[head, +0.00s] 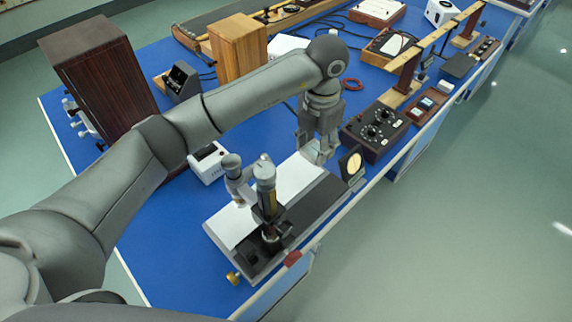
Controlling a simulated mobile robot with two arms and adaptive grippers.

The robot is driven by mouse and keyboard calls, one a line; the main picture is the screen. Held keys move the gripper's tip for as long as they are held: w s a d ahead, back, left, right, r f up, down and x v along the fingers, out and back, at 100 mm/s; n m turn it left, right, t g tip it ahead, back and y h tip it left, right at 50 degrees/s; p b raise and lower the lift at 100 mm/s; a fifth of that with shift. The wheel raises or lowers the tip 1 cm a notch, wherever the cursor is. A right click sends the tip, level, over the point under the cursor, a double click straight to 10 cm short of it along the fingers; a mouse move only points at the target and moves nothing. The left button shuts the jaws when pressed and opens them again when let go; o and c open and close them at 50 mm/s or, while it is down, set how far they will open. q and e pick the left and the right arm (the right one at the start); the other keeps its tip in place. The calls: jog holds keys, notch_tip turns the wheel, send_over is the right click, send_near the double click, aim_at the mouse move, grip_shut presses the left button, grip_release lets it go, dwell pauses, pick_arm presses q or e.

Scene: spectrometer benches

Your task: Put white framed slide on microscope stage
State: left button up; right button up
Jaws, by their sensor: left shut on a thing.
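My left gripper (320,152) points down over the far end of the microscope's base, near the middle of the blue bench. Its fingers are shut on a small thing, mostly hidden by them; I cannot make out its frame. The microscope (265,195), with a dark and brass tube, stands upright on a long base (316,207) to the left of and nearer than the gripper. Its stage is not clearly visible from here. A white sheet (292,178) lies along the base. My right gripper is not in view.
A round lens in a dark frame (353,162) stands just right of the left gripper. A black control box (376,132) with knobs is behind it. A small tray (426,105) lies farther right. A white meter (208,164) and dark wooden cabinet (100,75) stand left.

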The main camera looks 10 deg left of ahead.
pick_arm(q)
jog(key=p, duration=0.2)
send_over(286, 179)
jog(key=d, duration=0.1)
notch_tip(286, 179, down, 5)
jog(key=shift+w+d, duration=0.1)
jog(key=shift+w, duration=0.05)
jog(key=shift+f, duration=0.3)
jog(key=shift+a+f, duration=0.25)
jog(key=shift+a, duration=0.15)
jog(key=f, duration=0.1)
jog(key=f+p, duration=0.2)
jog(key=shift+s+a, duration=0.2)
jog(key=shift+a, duration=0.05)
jog(key=shift+f, duration=0.6)
jog(key=o, duration=1)
jog(key=shift+r, duration=0.1)
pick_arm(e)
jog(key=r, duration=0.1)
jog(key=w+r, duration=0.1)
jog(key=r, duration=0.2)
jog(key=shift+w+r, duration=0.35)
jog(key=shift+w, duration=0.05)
